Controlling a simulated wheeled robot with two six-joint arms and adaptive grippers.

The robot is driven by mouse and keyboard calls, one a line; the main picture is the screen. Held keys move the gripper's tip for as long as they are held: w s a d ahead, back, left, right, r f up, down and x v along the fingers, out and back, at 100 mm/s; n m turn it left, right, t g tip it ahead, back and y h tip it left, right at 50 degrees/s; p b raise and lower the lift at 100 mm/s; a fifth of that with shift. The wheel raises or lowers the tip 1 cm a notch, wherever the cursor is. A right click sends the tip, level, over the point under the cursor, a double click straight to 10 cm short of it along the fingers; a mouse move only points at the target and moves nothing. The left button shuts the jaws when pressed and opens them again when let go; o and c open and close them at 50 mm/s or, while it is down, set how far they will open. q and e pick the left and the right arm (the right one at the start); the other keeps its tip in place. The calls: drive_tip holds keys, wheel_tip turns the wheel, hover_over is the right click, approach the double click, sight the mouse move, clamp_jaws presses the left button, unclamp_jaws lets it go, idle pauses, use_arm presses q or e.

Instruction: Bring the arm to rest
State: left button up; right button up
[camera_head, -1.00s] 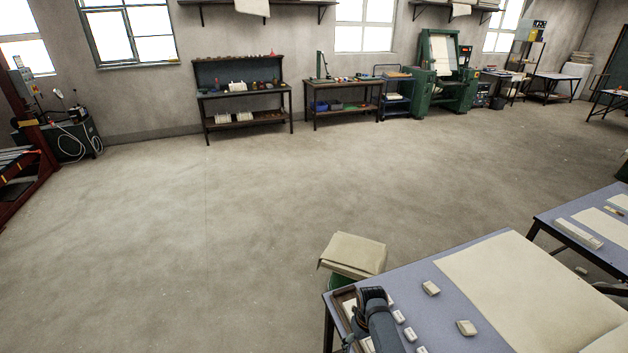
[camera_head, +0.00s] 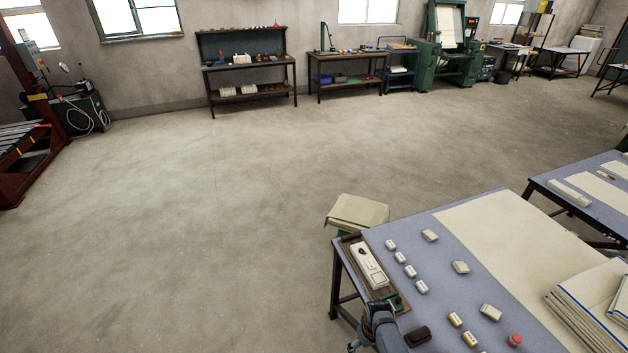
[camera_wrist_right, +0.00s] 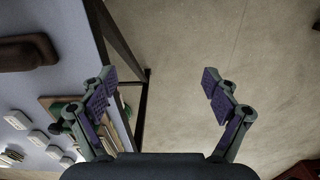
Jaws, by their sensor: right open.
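My right gripper (camera_wrist_right: 165,92) is open and empty in the right wrist view, its two jaws spread wide. Bare floor shows between the jaws, with the table's edge and leg beside the left jaw. In the head view part of my arm (camera_head: 384,330) shows at the bottom, by the near left corner of the blue-topped table (camera_head: 440,262). The fingertips cannot be made out there. My left gripper is not in view.
A wooden tray with a white device (camera_head: 370,264) lies at the table's left edge. The floor (camera_head: 190,220) to the left is open.

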drive_tip(key=s+d+f+m+b, duration=0.1)
drive_tip(key=s+d+f+b, duration=0.2)
drive_tip(key=s+f, duration=0.7)
drive_tip(key=s+d+f+m+b, duration=0.1)
drive_tip(key=s+d+f+b, duration=0.2)
drive_tip(key=s+f, duration=0.7)
use_arm(q)
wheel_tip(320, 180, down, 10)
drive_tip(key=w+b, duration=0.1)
drive_tip(key=b, duration=0.2)
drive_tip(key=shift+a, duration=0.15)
use_arm(e)
drive_tip(key=s+d+f, duration=0.2)
drive_tip(key=s+f, duration=0.1)
drive_tip(key=s, duration=0.5)
drive_tip(key=s+d+f+t, duration=0.1)
drive_tip(key=s+d+f, duration=0.2)
drive_tip(key=s, duration=0.5)
drive_tip(key=shift+f+m+h, duration=0.4)
drive_tip(key=shift+f, duration=0.25)
